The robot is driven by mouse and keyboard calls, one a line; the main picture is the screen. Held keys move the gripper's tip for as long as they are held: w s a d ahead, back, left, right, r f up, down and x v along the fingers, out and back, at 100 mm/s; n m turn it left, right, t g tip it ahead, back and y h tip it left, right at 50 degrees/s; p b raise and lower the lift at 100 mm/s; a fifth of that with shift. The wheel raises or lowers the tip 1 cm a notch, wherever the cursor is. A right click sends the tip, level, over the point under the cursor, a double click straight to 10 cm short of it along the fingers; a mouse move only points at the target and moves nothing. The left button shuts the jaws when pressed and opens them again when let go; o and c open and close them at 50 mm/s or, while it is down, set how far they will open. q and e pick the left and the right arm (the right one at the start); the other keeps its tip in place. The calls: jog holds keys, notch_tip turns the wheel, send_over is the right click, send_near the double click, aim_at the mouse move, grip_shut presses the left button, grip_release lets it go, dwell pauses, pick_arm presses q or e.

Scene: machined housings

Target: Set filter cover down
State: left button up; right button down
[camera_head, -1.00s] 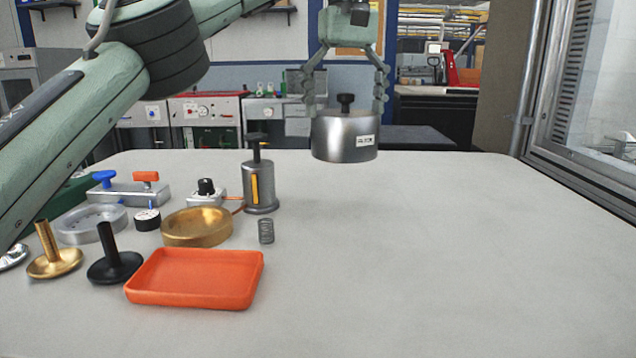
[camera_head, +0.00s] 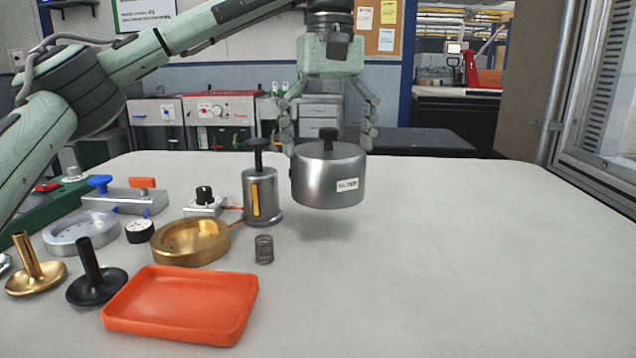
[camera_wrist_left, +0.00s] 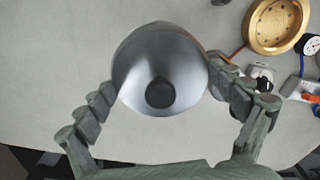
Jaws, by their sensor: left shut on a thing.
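The filter cover (camera_head: 328,180) is a silver metal cylinder with a black knob on top and a small white label on its side. My left gripper (camera_head: 327,132) is above it with its fingers down around its sides, shut on it. The cover hangs upright a little above the table, with a soft shadow below it. In the left wrist view the cover (camera_wrist_left: 160,75) sits between the two fingers of my left gripper (camera_wrist_left: 160,95), knob facing the camera. My right gripper is not in view.
The white table (camera_head: 440,260) is clear at right and front. Black and gold stemmed parts lie farther left.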

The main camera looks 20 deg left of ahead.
pick_arm(q)
jog(key=shift+s+a+f, duration=0.2)
jog(key=shift+s+f, duration=0.2)
jog(key=shift+s, duration=0.2)
jog(key=shift+s+a+f, duration=0.2)
jog(key=shift+s+f, duration=0.2)
jog(key=shift+s, duration=0.15)
jog(key=shift+f, duration=1.95)
jog(key=o, duration=1.2)
jog(key=shift+c, duration=0.2)
